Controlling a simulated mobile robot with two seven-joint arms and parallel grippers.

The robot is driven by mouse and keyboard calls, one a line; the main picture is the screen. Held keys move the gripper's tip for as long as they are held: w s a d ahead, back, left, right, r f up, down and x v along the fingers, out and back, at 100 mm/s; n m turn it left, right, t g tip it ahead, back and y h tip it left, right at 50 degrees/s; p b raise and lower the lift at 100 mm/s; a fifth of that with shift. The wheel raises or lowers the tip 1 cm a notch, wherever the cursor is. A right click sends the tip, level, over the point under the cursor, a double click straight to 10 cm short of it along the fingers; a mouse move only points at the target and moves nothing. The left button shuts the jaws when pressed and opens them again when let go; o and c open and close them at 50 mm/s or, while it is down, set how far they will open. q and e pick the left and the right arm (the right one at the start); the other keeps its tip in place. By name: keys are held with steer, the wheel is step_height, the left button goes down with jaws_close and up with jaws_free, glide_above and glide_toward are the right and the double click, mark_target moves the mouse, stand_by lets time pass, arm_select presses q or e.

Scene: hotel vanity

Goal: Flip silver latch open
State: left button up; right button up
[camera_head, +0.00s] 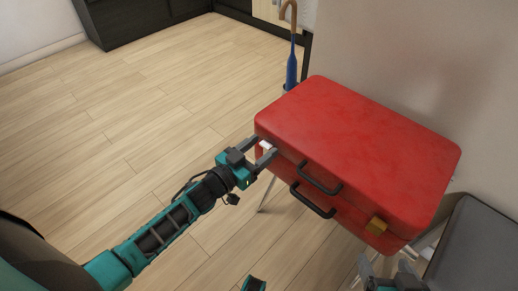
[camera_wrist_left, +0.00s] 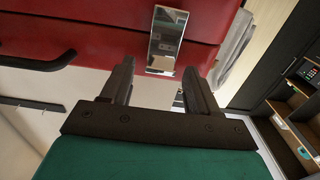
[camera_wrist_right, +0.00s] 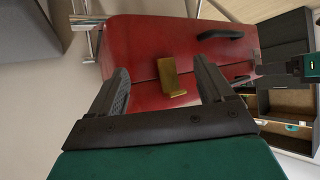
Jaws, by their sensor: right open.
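The red suitcase (camera_head: 350,140) stands with its handle side toward me. The silver latch (camera_wrist_left: 167,40) sits on its front face across the lid seam, near the left corner; in the head view it is a small pale patch. My left gripper (camera_head: 262,149) is at this corner. In the left wrist view its fingers are apart, with the latch just beyond and between the tips and nothing held. A gold latch (camera_head: 376,225) is near the suitcase's right corner. My right gripper (camera_wrist_right: 162,72) is open and empty, facing the gold latch (camera_wrist_right: 172,77). Contact between left fingertips and latch cannot be told.
Two black handles (camera_head: 315,198) stick out of the suitcase front between the latches. A thin-legged stand supports it. A grey seat (camera_head: 480,245) is at right, a blue umbrella (camera_head: 292,68) behind. Wooden floor (camera_head: 130,120) at left is clear.

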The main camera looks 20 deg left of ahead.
mark_target(263, 147)
arm_select(q)
steer(key=c, duration=1)
steer(key=shift+s+f+t+b, duration=0.25)
steer(key=shift+f+b, duration=0.2)
steer(key=shift+b, duration=0.65)
steer(key=shift+s+a+f+t+b, duration=0.1)
steer(key=shift+f+t+b, duration=0.1)
steer(key=shift+t+b, duration=0.3)
steer(key=shift+s+a+f+t+h+b, duration=0.1)
steer(key=shift+s+f+t+h+b, duration=0.2)
steer(key=shift+t+h+b, duration=0.5)
steer(key=shift+s+a+f+t+h+b, duration=0.2)
steer(key=shift+s+f+t, duration=0.1)
steer(key=shift+t, duration=0.5)
steer(key=shift+s+a+f+t+h+b, duration=0.1)
steer(key=shift+s+f+t+b, duration=0.15)
steer(key=shift+t, duration=0.5)
steer(key=shift+s+f, duration=0.1)
arm_select(e)
steer(key=f, duration=0.1)
steer(key=a+f, duration=0.1)
steer(key=shift+w+a+f+y, duration=0.2)
steer(key=shift+w+f+y, duration=0.1)
steer(key=shift+w, duration=0.1)
steer(key=shift+s+f, duration=0.15)
steer(key=shift+s, duration=0.05)
